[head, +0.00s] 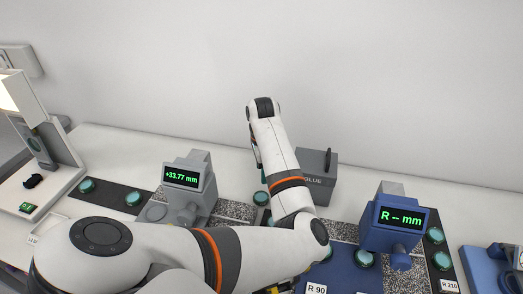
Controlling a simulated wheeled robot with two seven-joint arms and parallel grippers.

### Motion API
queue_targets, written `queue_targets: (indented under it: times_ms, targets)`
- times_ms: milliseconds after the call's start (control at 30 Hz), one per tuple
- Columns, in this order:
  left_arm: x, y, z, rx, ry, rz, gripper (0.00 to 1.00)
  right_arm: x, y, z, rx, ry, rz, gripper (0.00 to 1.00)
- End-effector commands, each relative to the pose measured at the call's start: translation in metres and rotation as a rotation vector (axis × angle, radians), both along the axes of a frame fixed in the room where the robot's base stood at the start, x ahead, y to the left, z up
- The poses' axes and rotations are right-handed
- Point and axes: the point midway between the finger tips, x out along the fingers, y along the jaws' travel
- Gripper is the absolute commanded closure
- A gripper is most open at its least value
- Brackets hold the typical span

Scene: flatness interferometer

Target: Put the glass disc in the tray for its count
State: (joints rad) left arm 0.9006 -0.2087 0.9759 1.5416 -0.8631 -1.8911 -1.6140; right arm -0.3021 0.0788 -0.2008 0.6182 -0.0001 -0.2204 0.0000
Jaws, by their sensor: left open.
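Several teal glass discs show: two on a dark strip at the left (87,185), one (261,198) beside my forearm, one (364,259) by the blue gauge, and more at the right (436,235). I cannot tell which is the task's disc. My left arm crosses the middle, and its left gripper (258,160) is open, mostly hidden behind the forearm, near the middle disc. Whether it touches that disc is hidden. A lamp-lit instrument (38,150) at the left has a small green display (31,208), too small to read surely. My right gripper is not in view.
A grey gauge (184,178) reads +33.77 mm; a blue gauge (400,217) reads R -- mm. A grey box (316,163) marked GLUE stands behind my forearm. Labels R 90 (317,289) and R 210 (449,285) are at the front. The back of the white table is mostly clear.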

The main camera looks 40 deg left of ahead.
Motion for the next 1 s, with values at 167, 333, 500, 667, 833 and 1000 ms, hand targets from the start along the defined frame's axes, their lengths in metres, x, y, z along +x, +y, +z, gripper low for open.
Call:
queue_targets:
  times_ms: [167, 333, 500, 667, 833, 1000]
  targets:
    - [-0.001, -0.001, -0.031, -0.003, 0.003, 0.000, 0.50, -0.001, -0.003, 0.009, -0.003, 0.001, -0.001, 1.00]
    - [-0.001, -0.001, -0.050, -0.002, 0.001, 0.001, 0.50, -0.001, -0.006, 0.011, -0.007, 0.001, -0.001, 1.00]
    - [-0.003, -0.001, -0.063, -0.002, 0.002, 0.001, 0.50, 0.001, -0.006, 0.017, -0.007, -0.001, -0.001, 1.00]
    - [-0.006, 0.000, -0.088, -0.003, 0.002, -0.001, 0.50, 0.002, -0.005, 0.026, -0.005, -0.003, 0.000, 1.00]
    - [-0.005, 0.001, -0.104, -0.001, 0.000, 0.000, 0.50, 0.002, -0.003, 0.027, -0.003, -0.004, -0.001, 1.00]
    - [-0.005, 0.001, -0.105, 0.000, -0.001, 0.000, 0.50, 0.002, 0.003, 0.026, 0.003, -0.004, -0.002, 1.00]
